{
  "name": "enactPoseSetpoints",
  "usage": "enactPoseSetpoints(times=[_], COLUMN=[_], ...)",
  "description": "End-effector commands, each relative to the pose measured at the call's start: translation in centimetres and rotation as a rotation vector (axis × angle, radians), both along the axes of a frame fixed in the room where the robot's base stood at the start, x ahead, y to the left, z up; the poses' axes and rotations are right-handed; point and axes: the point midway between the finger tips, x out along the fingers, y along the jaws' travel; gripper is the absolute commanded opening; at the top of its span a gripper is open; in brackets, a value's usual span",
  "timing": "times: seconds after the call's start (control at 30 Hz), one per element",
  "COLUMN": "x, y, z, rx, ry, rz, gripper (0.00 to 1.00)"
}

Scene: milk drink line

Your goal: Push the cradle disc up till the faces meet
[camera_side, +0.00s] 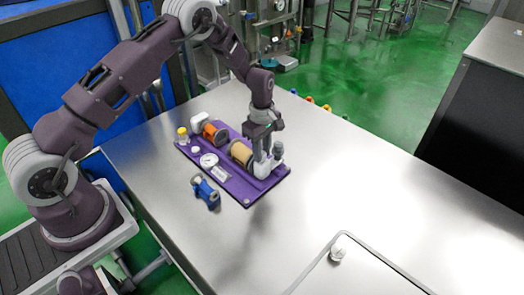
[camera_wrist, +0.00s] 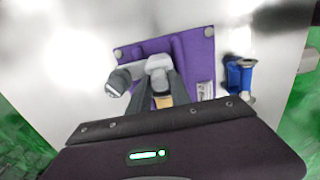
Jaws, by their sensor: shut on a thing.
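The purple board (camera_side: 262,192) lies on the steel table, and it also shows in the wrist view (camera_wrist: 198,48). A tan round piece (camera_side: 241,153) and an orange round piece (camera_side: 210,132) stand on it. I cannot tell which part is the cradle disc. My gripper (camera_side: 262,155) points down at the board's right end, shut on a pale white piece (camera_side: 262,169) beside the tan piece. In the wrist view the fingertips (camera_wrist: 159,76) close at the white piece (camera_wrist: 158,63), with a tan part (camera_wrist: 163,102) between the fingers. Where any faces touch is hidden.
A grey cylinder (camera_side: 278,151) stands close beside my gripper. A dial gauge (camera_side: 209,160) and a yellow-capped container (camera_side: 182,134) are on the board. A blue spool-like part (camera_side: 205,191) lies in front of it. The table's right side is mostly clear.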

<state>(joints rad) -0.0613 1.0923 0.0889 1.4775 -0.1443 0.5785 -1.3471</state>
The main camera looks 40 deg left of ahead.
Motion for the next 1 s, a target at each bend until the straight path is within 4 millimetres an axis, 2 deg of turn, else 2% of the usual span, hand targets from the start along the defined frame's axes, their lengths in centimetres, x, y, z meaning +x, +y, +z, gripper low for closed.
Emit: enactPoseSetpoints(times=[0.43, 0.73, 0.83, 1.0], x=[0.1, 0.1, 0.1, 0.1], y=[0.4, 6.6, 7.8, 8.2], z=[0.1, 0.1, 0.1, 0.1], rx=[0.000, 0.001, 0.001, 0.001], ry=[-0.001, -0.003, -0.003, -0.003], rz=[0.002, 0.005, 0.003, 0.000], gripper=[0.00, 0.00, 0.00, 0.00])
